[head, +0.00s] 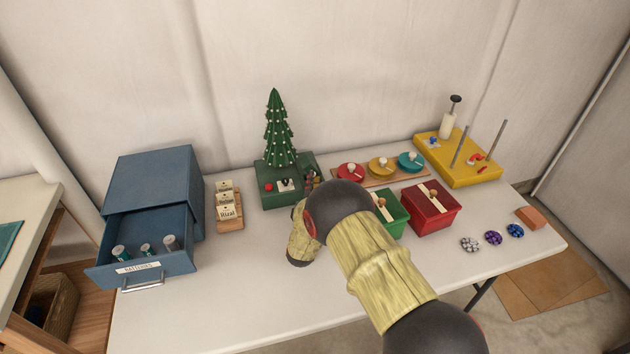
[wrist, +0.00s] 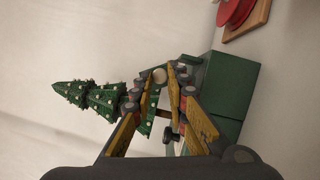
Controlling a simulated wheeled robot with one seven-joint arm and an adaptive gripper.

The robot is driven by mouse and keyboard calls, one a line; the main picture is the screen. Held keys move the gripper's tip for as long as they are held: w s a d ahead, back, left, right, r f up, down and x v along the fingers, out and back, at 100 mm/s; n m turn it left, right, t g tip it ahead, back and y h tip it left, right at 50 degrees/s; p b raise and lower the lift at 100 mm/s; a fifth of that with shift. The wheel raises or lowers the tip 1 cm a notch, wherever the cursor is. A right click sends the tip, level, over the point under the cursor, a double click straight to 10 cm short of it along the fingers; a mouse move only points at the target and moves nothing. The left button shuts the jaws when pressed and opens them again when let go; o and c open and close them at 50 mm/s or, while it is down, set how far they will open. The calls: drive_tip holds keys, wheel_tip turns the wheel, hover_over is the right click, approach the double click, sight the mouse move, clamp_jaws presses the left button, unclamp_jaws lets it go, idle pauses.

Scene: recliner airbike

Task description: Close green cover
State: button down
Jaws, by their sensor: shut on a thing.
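The green base (head: 277,198) stands at the back middle of the table and carries the small decorated tree (head: 278,130). The green cover (head: 303,161) shows as a dark green raised panel at the base's right side, beside the tree. My gripper (head: 311,177) is at that side, partly hidden behind my arm. The exact contact is partly hidden by the fingers.
A blue cabinet (head: 150,180) with an open battery drawer (head: 143,268) stands at the left. Small cards (head: 229,211) stand beside it. Green (head: 390,213) and red (head: 432,212) boxes are right of my arm. The table's front left is clear.

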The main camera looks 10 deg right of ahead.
drive_tip(key=shift+a+f+n+t+y+b, duration=0.15)
drive_tip(key=shift+f+n+t+b, duration=0.25)
drive_tip(key=shift+n, duration=0.75)
drive_tip(key=shift+a+f+n+t+y+b, duration=0.15)
drive_tip(key=shift+f+n+t+b, duration=0.25)
drive_tip(key=shift+n, duration=0.75)
drive_tip(key=shift+d, duration=0.1)
drive_tip(key=c, duration=1.8)
unclamp_jaws()
drive_tip(key=shift+c, duration=0.2)
drive_tip(key=shift+o, duration=0.5)
drive_tip(key=shift+f, duration=0.1)
drive_tip(key=r+v, duration=0.2)
drive_tip(key=v, duration=1.4)
drive_tip(key=shift+s+r, duration=0.2)
drive_tip(key=shift+s, duration=0.4)
